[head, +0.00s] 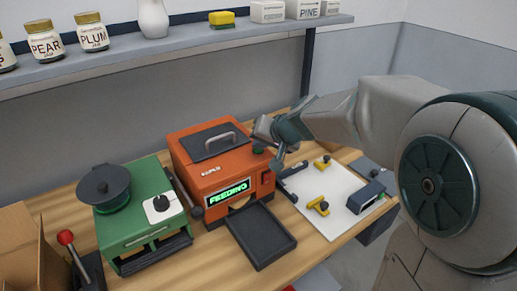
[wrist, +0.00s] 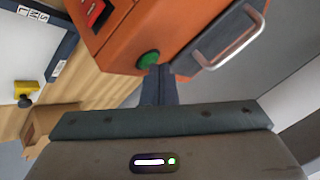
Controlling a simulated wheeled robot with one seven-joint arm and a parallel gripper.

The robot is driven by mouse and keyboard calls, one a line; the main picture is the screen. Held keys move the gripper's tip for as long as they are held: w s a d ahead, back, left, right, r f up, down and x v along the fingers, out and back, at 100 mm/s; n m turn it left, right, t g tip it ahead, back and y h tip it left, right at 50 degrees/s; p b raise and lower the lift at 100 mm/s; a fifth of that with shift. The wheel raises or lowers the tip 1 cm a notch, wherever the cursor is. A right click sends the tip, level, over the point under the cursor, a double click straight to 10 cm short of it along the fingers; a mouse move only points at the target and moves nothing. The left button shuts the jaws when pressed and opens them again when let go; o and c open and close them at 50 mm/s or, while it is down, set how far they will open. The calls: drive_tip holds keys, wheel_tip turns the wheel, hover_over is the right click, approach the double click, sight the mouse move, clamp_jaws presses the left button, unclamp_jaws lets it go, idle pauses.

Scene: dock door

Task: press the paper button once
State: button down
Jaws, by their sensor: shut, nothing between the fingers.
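The paper machine is an orange box (head: 215,165) with a small white label that seems to read PAPER. Its display (head: 228,191) shows FEEDING in green letters. A round green button (head: 258,150) sits on its top near the front right corner; it also shows in the wrist view (wrist: 148,60). My gripper (head: 279,164) is shut and empty, just right of that corner in the head view. In the wrist view its fingertips (wrist: 159,70) appear right at the button's edge. I cannot tell whether they touch it.
A black tray (head: 262,238) extends from the orange machine's front. A green machine (head: 140,225) stands to its left, and a red-knobbed lever (head: 66,238) farther left. A white board (head: 330,200) with yellow-and-black pieces lies to the right. A shelf (head: 190,40) with jars runs above.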

drive_tip(key=shift+r+p, duration=0.5)
drive_tip(key=shift+r, duration=0.3)
wheel_tip(320, 180, up, 5)
drive_tip(key=p, duration=0.3)
idle(0.7)
drive_tip(key=n+g+h, duration=0.1)
drive_tip(key=g+h, duration=0.1)
approach(260, 153)
drive_tip(key=s+d, duration=0.3)
drive_tip(key=s, duration=0.3)
drive_tip(key=s+d+f+g+h, duration=0.1)
drive_tip(key=s+d+f+h, duration=0.1)
drive_tip(key=s+d, duration=0.2)
drive_tip(key=s+d+f+h, duration=0.2)
drive_tip(key=s+d, duration=0.3)
drive_tip(key=s, duration=0.5)
drive_tip(key=shift+s+g, duration=0.4)
idle(2.8)
